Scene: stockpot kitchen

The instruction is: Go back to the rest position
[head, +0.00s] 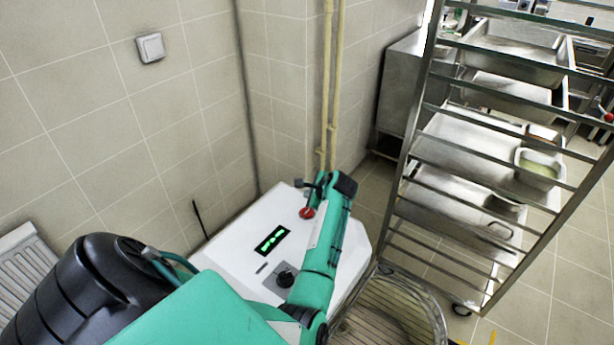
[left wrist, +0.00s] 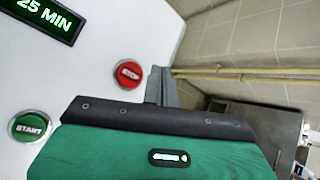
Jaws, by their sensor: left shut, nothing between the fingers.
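My left arm reaches across the white machine top in the head view. Its left gripper (head: 303,184) is at the far end, close to the red stop button (head: 307,212). In the left wrist view the gripper's fingers (left wrist: 161,86) are together with nothing between them. The red STOP button (left wrist: 127,74) lies beside them, apart in the picture. My right gripper is not in view.
The white machine (head: 235,252) has a lit display (head: 272,240), reading 25 MIN in the left wrist view (left wrist: 47,14), and a black dial (head: 286,277). A green START button (left wrist: 31,126) shows there too. A metal rack (head: 408,165) stands right; tiled walls are behind.

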